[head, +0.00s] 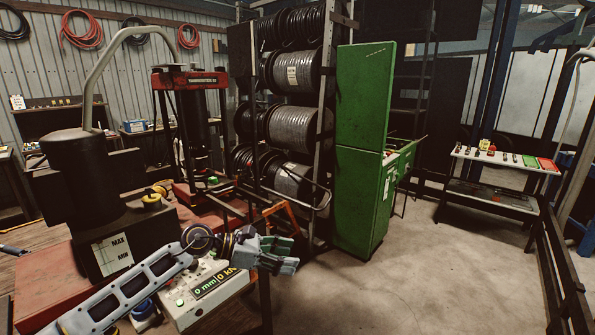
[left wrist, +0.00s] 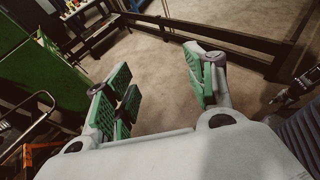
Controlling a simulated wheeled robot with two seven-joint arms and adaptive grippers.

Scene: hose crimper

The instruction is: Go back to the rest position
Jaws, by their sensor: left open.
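My left gripper (head: 285,252) shows in the head view at the end of my left arm, which reaches in from the lower left. It hangs in front of the crimper's control box (head: 205,287), with green pads on its fingers. In the left wrist view the left gripper (left wrist: 160,78) is open, its fingers wide apart, with only bare floor between them. It holds nothing.
A red press frame (head: 190,80) and a rack of hose reels (head: 292,75) stand behind. A green cabinet (head: 362,150) is right of centre. A bench with small parts (head: 500,161) stands at the right. Concrete floor (head: 420,265) between is clear.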

